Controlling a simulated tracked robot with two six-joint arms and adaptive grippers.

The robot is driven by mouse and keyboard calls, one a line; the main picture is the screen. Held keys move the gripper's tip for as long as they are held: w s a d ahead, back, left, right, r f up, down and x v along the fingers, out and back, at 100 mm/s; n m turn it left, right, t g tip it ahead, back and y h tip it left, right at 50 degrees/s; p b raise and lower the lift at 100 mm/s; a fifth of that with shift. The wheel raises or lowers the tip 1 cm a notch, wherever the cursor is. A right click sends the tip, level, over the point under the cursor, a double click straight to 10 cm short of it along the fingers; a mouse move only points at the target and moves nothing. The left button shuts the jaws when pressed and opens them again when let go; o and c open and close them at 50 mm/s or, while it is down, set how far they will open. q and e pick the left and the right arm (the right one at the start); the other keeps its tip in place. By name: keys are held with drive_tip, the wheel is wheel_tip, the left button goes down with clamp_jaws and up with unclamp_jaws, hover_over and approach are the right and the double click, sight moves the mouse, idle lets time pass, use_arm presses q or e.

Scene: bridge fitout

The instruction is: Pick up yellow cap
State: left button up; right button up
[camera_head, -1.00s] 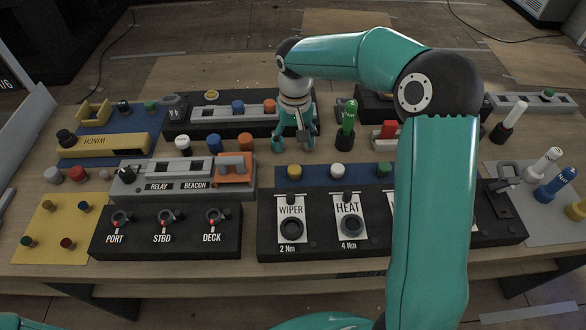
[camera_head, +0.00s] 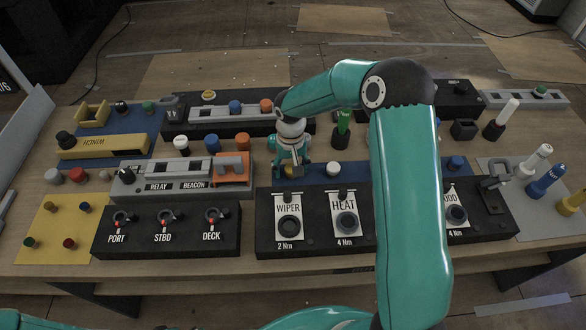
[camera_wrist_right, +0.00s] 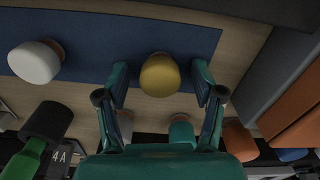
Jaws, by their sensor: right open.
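The yellow cap (camera_wrist_right: 160,75) sits on the blue mat (camera_wrist_right: 90,45), between the spread fingers of my right gripper (camera_wrist_right: 160,87) in the right wrist view. There is a gap on each side, and the gripper is open and empty. In the head view my right gripper (camera_head: 291,168) points down over the yellow cap (camera_head: 290,171), which is mostly hidden behind the fingers. A white cap (camera_head: 333,169) stands to the right on the same mat, and it also shows in the right wrist view (camera_wrist_right: 35,62). My left gripper is not in view.
The black WIPER and HEAT panel (camera_head: 318,243) lies just in front of the mat. The grey RELAY and BEACON box (camera_head: 180,178) is at the left. A green-handled tool (camera_head: 342,130) stands behind. A blue cap (camera_head: 455,163) is farther right, past my right arm.

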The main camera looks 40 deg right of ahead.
drive_tip(key=c, duration=1)
drive_tip(key=shift+r, duration=0.1)
wheel_tip(320, 180, up, 20)
drive_tip(key=b, duration=0.1)
idle(0.4)
